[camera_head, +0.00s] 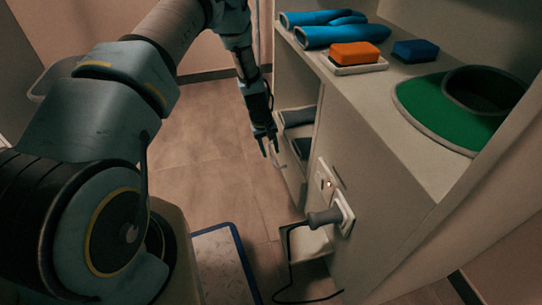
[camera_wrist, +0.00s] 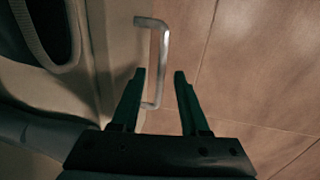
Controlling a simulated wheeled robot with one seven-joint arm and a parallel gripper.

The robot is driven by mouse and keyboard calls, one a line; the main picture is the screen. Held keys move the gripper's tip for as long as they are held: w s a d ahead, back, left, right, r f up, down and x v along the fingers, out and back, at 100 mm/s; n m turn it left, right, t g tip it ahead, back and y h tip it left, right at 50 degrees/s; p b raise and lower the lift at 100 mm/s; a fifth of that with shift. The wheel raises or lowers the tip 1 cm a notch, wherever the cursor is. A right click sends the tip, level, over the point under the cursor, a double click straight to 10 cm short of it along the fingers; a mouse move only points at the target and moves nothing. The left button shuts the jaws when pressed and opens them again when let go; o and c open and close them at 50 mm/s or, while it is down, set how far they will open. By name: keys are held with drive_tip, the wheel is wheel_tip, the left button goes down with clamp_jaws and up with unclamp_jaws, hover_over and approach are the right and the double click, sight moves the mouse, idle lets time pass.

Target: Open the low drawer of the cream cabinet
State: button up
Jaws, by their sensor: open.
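The cream cabinet (camera_head: 372,150) stands on the right in the head view. On its far side, a low drawer front (camera_head: 291,178) shows beside my gripper. The wrist view shows a pale front panel (camera_wrist: 112,45) with a metal bar handle (camera_wrist: 164,45). My gripper (camera_head: 268,148) is open, pointing down at the handle. In the wrist view my gripper's fingertips (camera_wrist: 160,74) lie on either side of the handle's lower part, with visible gaps. A dark object with a grey rim (camera_wrist: 48,32) lies behind the panel. How far the drawer stands out is unclear.
A grey plug (camera_head: 324,218) with a hanging cable sits in the side socket.

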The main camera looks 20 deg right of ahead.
drive_tip(key=shift+d+f, duration=0.15)
drive_tip(key=shift+f, duration=0.75)
clamp_jaws()
idle(0.9)
